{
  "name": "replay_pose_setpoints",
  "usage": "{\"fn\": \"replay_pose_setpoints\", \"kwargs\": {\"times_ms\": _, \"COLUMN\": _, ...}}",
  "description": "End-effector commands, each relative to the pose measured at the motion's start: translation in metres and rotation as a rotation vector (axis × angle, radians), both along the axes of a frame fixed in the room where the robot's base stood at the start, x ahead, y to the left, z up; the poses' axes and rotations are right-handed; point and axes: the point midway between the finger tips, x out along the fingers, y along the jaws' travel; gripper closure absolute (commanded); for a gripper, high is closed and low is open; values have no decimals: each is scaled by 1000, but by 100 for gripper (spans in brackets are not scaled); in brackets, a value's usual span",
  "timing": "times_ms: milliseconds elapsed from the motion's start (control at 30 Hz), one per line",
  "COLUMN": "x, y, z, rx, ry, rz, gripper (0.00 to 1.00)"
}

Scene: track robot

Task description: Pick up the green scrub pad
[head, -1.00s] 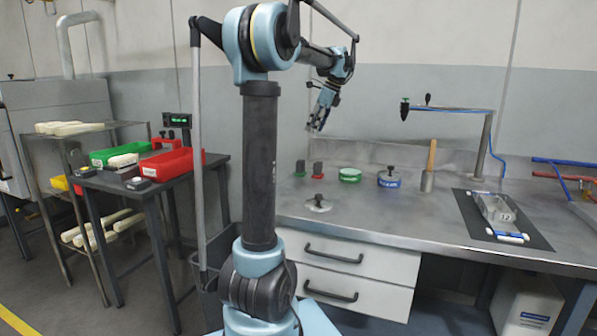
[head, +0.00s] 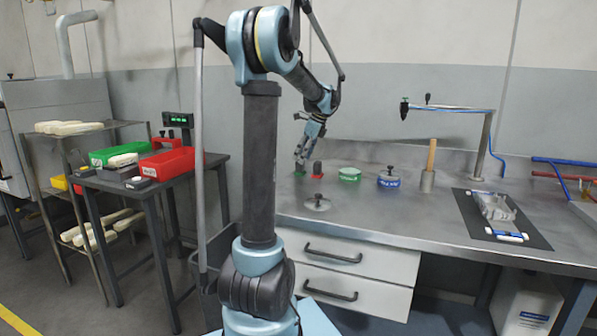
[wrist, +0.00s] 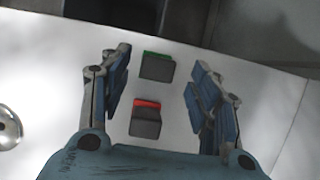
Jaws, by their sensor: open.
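The green scrub pad (wrist: 157,67), a dark block with a green edge, lies on the bench between my finger lines in the wrist view. In the head view only a bit of its green (head: 299,174) shows below my fingers. A similar dark block with a red edge (wrist: 146,119) lies close to it, nearer the palm in the wrist view; it also shows in the head view (head: 317,169). My gripper (wrist: 159,78) is open and empty, with one finger on each side of the two blocks. In the head view my gripper (head: 300,160) is just above the green pad.
A round metal lid (head: 317,204) lies in front. The back wall (head: 400,100) is close behind.

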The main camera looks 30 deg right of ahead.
Motion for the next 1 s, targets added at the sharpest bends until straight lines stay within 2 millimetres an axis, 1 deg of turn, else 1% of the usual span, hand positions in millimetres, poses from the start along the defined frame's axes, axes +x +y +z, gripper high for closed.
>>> {"fn": "replay_pose_setpoints", "kwargs": {"times_ms": 33, "x": 2, "y": 3, "z": -8, "rx": 0, "ry": 0, "rz": 1, "gripper": 43}}
{"fn": "replay_pose_setpoints", "kwargs": {"times_ms": 100, "x": 4, "y": 7, "z": -16, "rx": 0, "ry": 0, "rz": 1, "gripper": 43}}
{"fn": "replay_pose_setpoints", "kwargs": {"times_ms": 233, "x": 8, "y": 9, "z": -27, "rx": 0, "ry": 0, "rz": 0, "gripper": 43}}
{"fn": "replay_pose_setpoints", "kwargs": {"times_ms": 333, "x": 9, "y": 10, "z": -31, "rx": 0, "ry": 0, "rz": 0, "gripper": 43}}
{"fn": "replay_pose_setpoints", "kwargs": {"times_ms": 533, "x": 9, "y": 11, "z": -31, "rx": 0, "ry": 0, "rz": 1, "gripper": 43}}
{"fn": "replay_pose_setpoints", "kwargs": {"times_ms": 733, "x": 9, "y": 11, "z": -31, "rx": 0, "ry": 0, "rz": 1, "gripper": 89}}
{"fn": "replay_pose_setpoints", "kwargs": {"times_ms": 767, "x": 9, "y": 11, "z": -31, "rx": -1, "ry": -1, "rz": 2, "gripper": 91}}
{"fn": "replay_pose_setpoints", "kwargs": {"times_ms": 1000, "x": 9, "y": 12, "z": -30, "rx": 0, "ry": 0, "rz": 2, "gripper": 91}}
